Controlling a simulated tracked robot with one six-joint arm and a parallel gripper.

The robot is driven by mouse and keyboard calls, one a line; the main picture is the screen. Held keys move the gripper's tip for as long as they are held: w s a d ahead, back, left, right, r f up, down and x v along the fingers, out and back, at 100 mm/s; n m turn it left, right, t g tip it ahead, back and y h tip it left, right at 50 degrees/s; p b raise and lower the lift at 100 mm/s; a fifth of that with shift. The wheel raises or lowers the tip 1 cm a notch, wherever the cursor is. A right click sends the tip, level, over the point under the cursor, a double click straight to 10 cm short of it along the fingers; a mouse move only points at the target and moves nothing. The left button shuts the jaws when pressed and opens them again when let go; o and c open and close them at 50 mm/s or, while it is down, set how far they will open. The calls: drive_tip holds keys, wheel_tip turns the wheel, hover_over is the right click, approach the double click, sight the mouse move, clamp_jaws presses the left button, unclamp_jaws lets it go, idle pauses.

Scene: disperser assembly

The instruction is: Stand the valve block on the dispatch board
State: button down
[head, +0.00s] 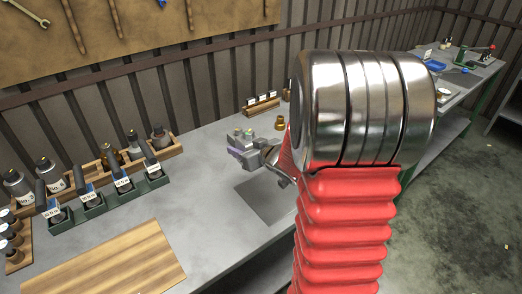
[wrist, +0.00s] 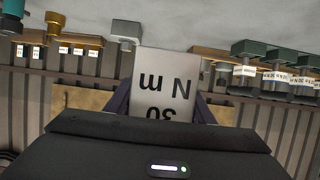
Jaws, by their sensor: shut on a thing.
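A plain striped wooden board (head: 112,268), seemingly the dispatch board, lies bare on the bench at front left. My red arm hides part of the bench.
A wooden rack (head: 112,158) and green holders (head: 122,196) with several labelled dark cylinders stand at left. A small tagged rack (head: 262,107) and a brass part (head: 280,123) stand behind my gripper. A dark grey square (head: 268,198) on the bench is empty.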

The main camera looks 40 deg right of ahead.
drive_tip(key=w+a, duration=0.2)
drive_tip(key=a, duration=0.9)
drive_tip(key=w+a+f, duration=0.1)
drive_tip(key=w+a, duration=0.2)
drive_tip(key=a, duration=0.8)
drive_tip(key=shift+f, duration=0.3)
drive_tip(key=shift+d, duration=0.1)
